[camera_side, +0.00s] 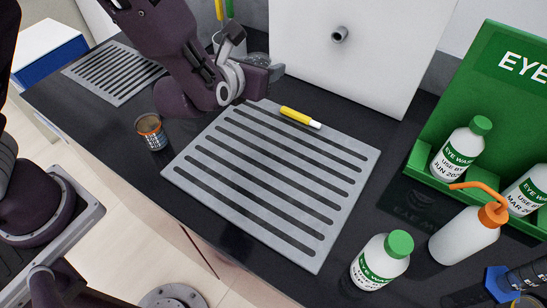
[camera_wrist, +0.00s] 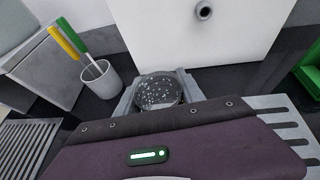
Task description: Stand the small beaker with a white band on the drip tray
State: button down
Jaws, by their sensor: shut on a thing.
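My gripper (camera_side: 256,60) is shut on a small round glass vessel, low at the back of the bench, behind the slotted grey tray (camera_side: 343,208). In the wrist view the vessel (camera_wrist: 157,88) sits between the two fingers and looks dark with pale specks. It appears to be the small beaker, but my gripper hides its side, so I cannot see a white band. I cannot tell if it touches the bench. The slotted tray is empty except for a yellow marker (camera_side: 296,116) near its back edge. A second slotted tray (camera_side: 113,73) lies at the far left.
A small beaker with an orange band (camera_side: 151,132) stands left of the near tray. A pen cup (camera_wrist: 101,80) stands left of my gripper. Eyewash bottles (camera_side: 380,262) and an orange-topped wash bottle (camera_side: 464,236) stand right. A white panel (camera_side: 350,60) rises behind.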

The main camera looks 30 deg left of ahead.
jog(key=shift+m+h, duration=0.7)
jog(key=shift+h, duration=0.1)
jog(key=d+f, duration=0.1)
jog(key=f, duration=0.5)
jog(key=d+f, duration=0.1)
jog(key=f, duration=0.2)
jog(key=shift+s+d+f, duration=0.1)
jog(key=shift+d+f, duration=0.1)
jog(key=shift+d, duration=0.15)
jog(key=shift+f, duration=0.1)
jog(key=c, duration=0.7)
grip_release()
